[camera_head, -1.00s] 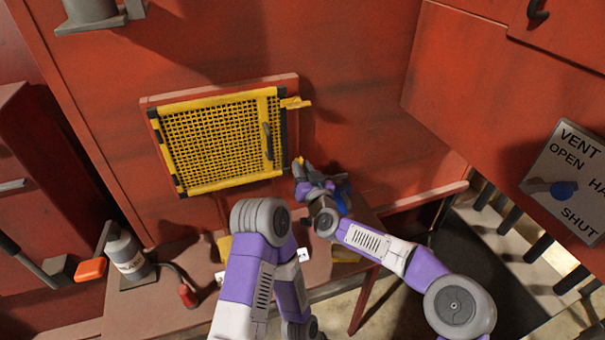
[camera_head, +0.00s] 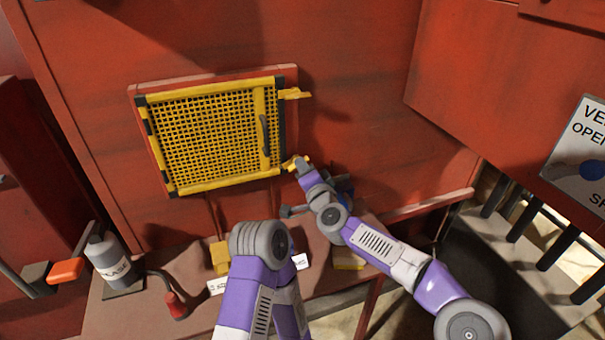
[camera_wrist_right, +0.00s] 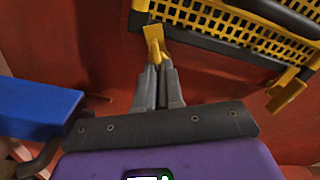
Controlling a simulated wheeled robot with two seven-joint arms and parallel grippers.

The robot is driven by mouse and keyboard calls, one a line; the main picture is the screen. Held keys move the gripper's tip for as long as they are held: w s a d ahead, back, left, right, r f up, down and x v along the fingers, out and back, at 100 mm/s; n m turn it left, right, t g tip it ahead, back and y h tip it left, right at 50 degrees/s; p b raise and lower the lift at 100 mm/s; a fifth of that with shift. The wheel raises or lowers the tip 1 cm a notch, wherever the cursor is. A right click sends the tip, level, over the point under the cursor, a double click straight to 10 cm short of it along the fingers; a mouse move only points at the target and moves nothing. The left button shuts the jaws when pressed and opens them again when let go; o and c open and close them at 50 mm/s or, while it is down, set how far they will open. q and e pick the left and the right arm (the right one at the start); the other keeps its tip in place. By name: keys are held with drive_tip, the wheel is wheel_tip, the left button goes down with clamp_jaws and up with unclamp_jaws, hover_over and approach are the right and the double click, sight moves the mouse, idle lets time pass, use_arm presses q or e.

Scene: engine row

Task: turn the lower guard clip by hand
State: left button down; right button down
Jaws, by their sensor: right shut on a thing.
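The yellow mesh guard (camera_head: 215,135) is set in the red wall, with a dark handle (camera_head: 265,135) near its right edge. The upper clip (camera_head: 295,93) sticks out to the right of the frame. The lower guard clip (camera_head: 291,162) is at the frame's lower right corner. My right gripper (camera_head: 300,165) is shut on it. In the right wrist view the yellow clip (camera_wrist_right: 153,42) stands out from between the fingertips (camera_wrist_right: 158,70), with the mesh guard (camera_wrist_right: 215,20) behind; another yellow clip (camera_wrist_right: 286,93) shows to the right.
A bench (camera_head: 130,312) below the guard holds a grease can (camera_head: 108,262), a red-handled tool (camera_head: 175,305) and yellow blocks (camera_head: 220,256). A blue object (camera_wrist_right: 40,105) lies left of my right gripper. A vent sign panel (camera_head: 580,160) is at the right.

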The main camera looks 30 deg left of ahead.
drive_tip(key=m+b, duration=0.1)
drive_tip(key=m, duration=0.1)
drive_tip(key=m+b, duration=0.1)
drive_tip(key=m, duration=0.1)
drive_tip(key=shift+d+f+m, duration=0.1)
drive_tip(key=shift+f+m, duration=0.25)
drive_tip(key=shift+m, duration=0.35)
drive_tip(key=c, duration=1.3)
unclamp_jaws()
drive_tip(key=shift+d+r, duration=0.1)
drive_tip(key=shift+d, duration=0.05)
drive_tip(key=shift+o, duration=0.2)
drive_tip(key=shift+r, duration=0.1)
drive_tip(key=v, duration=0.7)
drive_tip(key=shift+s+b, duration=0.2)
drive_tip(key=shift+b, duration=0.25)
